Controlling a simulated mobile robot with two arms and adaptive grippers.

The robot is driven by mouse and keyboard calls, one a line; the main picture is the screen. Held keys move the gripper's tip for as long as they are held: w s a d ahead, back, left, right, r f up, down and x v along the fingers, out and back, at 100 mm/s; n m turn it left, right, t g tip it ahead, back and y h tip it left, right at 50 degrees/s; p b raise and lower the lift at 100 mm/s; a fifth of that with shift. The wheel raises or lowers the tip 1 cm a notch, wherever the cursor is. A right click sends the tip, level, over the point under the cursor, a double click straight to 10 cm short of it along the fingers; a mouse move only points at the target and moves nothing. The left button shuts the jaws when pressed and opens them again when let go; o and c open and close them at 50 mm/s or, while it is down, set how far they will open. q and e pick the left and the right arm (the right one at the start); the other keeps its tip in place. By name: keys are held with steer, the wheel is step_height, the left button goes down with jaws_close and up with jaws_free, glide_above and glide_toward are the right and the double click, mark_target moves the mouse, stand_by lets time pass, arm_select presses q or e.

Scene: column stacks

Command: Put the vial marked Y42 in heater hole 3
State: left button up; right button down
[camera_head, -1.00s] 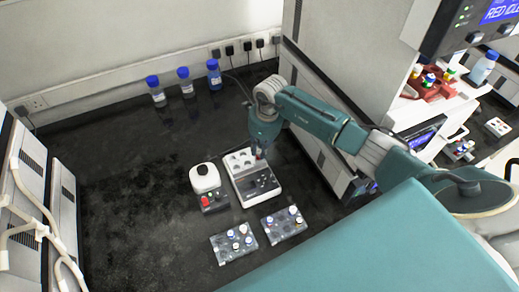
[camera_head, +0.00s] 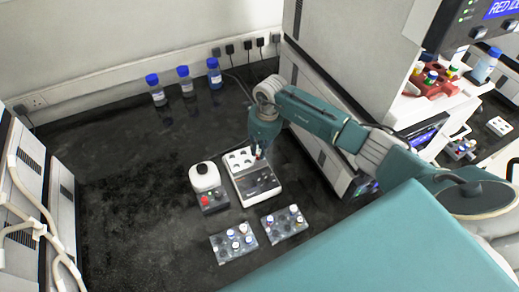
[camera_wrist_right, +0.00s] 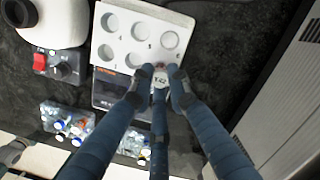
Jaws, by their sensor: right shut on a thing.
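The vial marked Y42 (camera_wrist_right: 160,80) has a white cap with its label facing the right wrist camera. My right gripper (camera_wrist_right: 160,77) is shut on it, with its three fingers around the cap. The white heater block (camera_wrist_right: 125,12) has two rows of round holes, with small numbers beside them. The vial is over the front right part of the block, where the near row ends. The fingers and cap hide that spot, so I cannot tell whether the vial is inside a hole. In the head view the right gripper (camera_head: 259,152) is above the heater (camera_head: 262,191). My left gripper is out of view.
Two clear racks (camera_head: 222,255) (camera_head: 272,233) with capped vials lie in front. Blue-capped bottles (camera_head: 186,86) stand at the back. The left bench is clear.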

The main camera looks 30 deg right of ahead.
steer(key=shift+f, duration=0.2)
steer(key=shift+f+b, duration=0.55)
steer(key=shift+b, duration=0.2)
steer(key=c, duration=1.3)
jaws_free()
steer(key=shift+o, duration=0.2)
steer(key=shift+r+p, duration=1.8)
steer(key=shift+r, duration=1.25)
steer(key=shift+s+f, duration=0.1)
steer(key=shift+s, duration=0.05)
